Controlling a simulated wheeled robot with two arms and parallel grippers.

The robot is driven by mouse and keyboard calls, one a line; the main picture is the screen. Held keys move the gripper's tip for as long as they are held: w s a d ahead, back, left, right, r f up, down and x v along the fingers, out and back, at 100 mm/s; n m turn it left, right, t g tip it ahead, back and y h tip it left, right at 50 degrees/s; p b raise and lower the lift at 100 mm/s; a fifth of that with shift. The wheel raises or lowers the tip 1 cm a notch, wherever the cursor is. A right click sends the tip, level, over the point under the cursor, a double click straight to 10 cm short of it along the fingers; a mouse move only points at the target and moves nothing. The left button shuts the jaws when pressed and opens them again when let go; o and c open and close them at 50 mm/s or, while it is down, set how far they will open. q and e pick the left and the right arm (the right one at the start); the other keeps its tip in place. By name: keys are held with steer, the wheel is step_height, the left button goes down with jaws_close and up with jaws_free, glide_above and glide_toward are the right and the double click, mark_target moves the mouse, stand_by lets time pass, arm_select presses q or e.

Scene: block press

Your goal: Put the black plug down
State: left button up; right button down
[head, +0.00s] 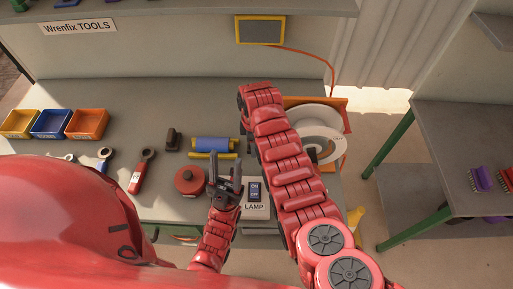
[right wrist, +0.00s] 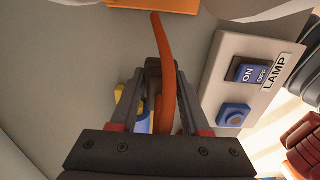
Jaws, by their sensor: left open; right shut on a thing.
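My right gripper (right wrist: 158,80) is shut on the black plug (right wrist: 153,68) in the right wrist view, with an orange cable (right wrist: 163,45) running over it. The cable partly covers the plug, so I cannot tell whether the plug touches the bench. In the head view my right arm hides the plug and most of that gripper. My left gripper (head: 225,182) is open and empty, beside the lamp switch box (head: 257,211) on its left. The box also shows on the right of the right wrist view (right wrist: 222,88), with a blue button.
A red round tin (head: 189,181), a blue roll (head: 210,144), a yellow bar (head: 213,155) and a small dark block (head: 172,139) stand on the bench (head: 190,95). A cable reel (head: 318,117) is behind my right arm.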

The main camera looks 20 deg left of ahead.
steer(key=shift+w+f, duration=0.2)
steer(key=shift+f, duration=0.95)
step_height(320, 180, down, 2)
steer(key=shift+s+b, duration=0.1)
steer(key=shift+b, duration=0.3)
steer(key=shift+f, duration=0.15)
